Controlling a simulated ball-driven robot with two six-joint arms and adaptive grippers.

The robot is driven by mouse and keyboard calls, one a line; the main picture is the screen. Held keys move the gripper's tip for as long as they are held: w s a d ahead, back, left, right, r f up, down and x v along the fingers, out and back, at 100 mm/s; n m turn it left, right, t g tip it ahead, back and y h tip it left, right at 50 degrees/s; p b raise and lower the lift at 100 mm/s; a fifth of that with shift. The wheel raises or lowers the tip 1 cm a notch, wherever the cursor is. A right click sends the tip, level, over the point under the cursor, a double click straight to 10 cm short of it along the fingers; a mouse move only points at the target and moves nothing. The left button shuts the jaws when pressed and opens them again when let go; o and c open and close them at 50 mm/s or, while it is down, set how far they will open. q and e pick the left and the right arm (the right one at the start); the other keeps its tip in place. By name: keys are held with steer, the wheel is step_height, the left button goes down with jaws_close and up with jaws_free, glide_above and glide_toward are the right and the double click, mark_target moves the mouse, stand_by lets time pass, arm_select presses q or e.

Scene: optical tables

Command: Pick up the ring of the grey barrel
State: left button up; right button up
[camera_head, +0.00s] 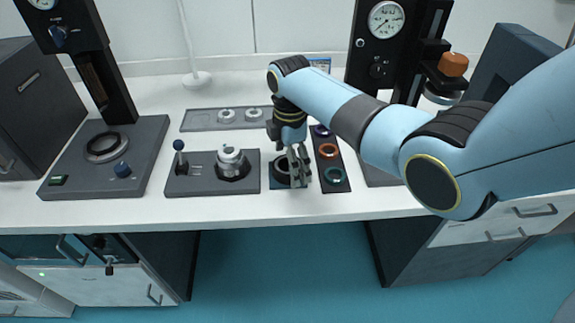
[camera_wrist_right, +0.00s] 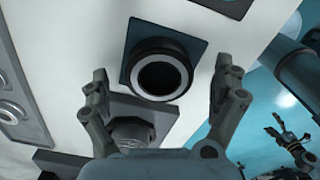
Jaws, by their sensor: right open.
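A dark ring (camera_wrist_right: 162,75) with a pale inner rim lies on a small dark blue-grey pad (camera_wrist_right: 131,61). In the head view the ring (camera_head: 279,170) is partly hidden by my right gripper (camera_head: 298,172). My right gripper (camera_wrist_right: 161,78) is open and empty. In the wrist view its fingers stand apart on either side of the ring; I cannot tell how high they are above it. The grey barrel (camera_head: 232,160) stands upright on a dark plate (camera_head: 203,187) left of the pad. A small clawed shape (camera_wrist_right: 290,137) in the wrist view looks like my left gripper, too small to read.
A ball-topped lever (camera_head: 179,152) stands on the barrel's plate. A dark strip (camera_head: 337,187) with several coloured rings lies close right of my gripper. A flat tray (camera_head: 190,122) lies behind, with gauge stands (camera_head: 110,60) at both sides. The white table's front edge is clear.

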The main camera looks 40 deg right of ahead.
steer(key=shift+f, duration=0.65)
steer(key=c, duration=1.1)
steer(key=shift+r, duration=0.1)
steer(key=shift+c, duration=0.2)
